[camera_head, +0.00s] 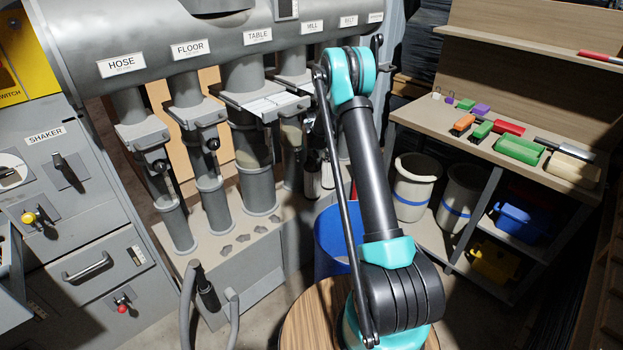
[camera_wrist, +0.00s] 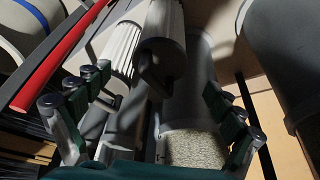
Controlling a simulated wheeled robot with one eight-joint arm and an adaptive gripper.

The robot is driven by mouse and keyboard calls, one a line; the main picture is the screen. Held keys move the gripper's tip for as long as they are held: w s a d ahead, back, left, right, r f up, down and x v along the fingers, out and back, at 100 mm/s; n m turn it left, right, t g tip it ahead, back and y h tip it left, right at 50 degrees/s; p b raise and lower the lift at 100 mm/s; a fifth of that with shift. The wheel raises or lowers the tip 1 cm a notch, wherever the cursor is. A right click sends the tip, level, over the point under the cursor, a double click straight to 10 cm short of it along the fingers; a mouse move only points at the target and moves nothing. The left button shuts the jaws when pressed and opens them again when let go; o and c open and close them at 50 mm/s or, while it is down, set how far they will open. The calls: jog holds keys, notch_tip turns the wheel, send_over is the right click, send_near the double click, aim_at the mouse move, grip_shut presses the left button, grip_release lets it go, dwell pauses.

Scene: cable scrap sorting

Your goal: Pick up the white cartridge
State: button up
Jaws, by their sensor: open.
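My gripper (camera_wrist: 157,92) is open in the wrist view, with one jointed finger at the left and one at the right. Two pale cylinders lie ahead at the top of that view. One is a white pleated cartridge (camera_wrist: 122,48), nearer the left finger. The other is a smoother, greyish-white cylinder (camera_wrist: 163,28), with its darker end facing the space between the fingers. I cannot tell whether either finger touches them. In the head view my gripper is hidden behind my arm, and pale cylindrical shapes (camera_head: 312,178) show beside the arm, too small to tell apart.
A clear tube with pale granules (camera_wrist: 190,148) lies beyond the fingers. A red bar (camera_wrist: 62,55) runs along the left. Grey duct pipes (camera_head: 252,150) stand left of my arm. A blue bin (camera_head: 330,240) is behind it. A workbench with brushes (camera_head: 515,148) stands right.

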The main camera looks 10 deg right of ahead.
aim_at(312, 178)
jog(key=x, duration=1.1)
jog(key=shift+w, duration=0.1)
jog(key=c, duration=1.9)
